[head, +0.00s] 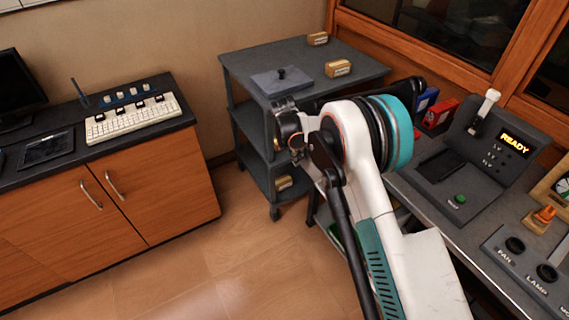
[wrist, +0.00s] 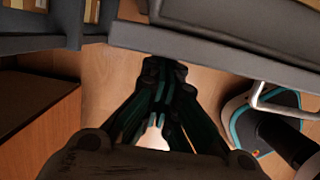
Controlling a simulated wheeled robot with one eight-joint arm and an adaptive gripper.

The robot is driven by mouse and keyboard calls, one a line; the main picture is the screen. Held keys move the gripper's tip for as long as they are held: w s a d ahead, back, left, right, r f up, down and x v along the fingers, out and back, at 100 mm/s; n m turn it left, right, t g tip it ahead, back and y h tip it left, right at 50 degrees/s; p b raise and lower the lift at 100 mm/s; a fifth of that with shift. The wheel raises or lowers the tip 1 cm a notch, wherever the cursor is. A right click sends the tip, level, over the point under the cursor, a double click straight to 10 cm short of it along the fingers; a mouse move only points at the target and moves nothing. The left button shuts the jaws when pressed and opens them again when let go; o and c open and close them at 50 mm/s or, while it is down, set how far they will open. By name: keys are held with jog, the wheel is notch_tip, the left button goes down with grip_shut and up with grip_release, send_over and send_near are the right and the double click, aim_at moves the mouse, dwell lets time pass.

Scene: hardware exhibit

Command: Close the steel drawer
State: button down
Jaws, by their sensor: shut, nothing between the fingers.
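My gripper (wrist: 164,72) is shut and empty in the middle of the wrist view, pointing down over the wooden floor. In that view a grey drawer (wrist: 222,62) lies above and right of the fingers, with a pale metal bar handle (wrist: 268,102) on its front edge. The fingertips are left of the handle and apart from it. How far the drawer stands out is not clear. In the head view my arm covers most of the area below the right-hand workbench (head: 472,228), and I cannot make out the drawer there.
A dark grey shelf cart (head: 350,58) stands behind my gripper in the head view. A wooden cabinet (head: 165,200) with a keyboard (head: 133,118) on top is at left. A console with a READY display (head: 514,144) stands on the workbench. Floor (head: 235,250) between them is clear.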

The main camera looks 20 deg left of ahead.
aim_at(307, 153)
jog(key=w+d, duration=0.2)
jog(key=w, duration=0.1)
jog(key=w+d, duration=0.3)
jog(key=shift+w+d, duration=0.3)
jog(key=shift+d, duration=0.05)
jog(key=s+a, duration=0.3)
jog(key=shift+s, duration=0.15)
jog(key=p+v, duration=0.3)
jog(key=v, duration=0.7)
jog(key=shift+d, duration=0.25)
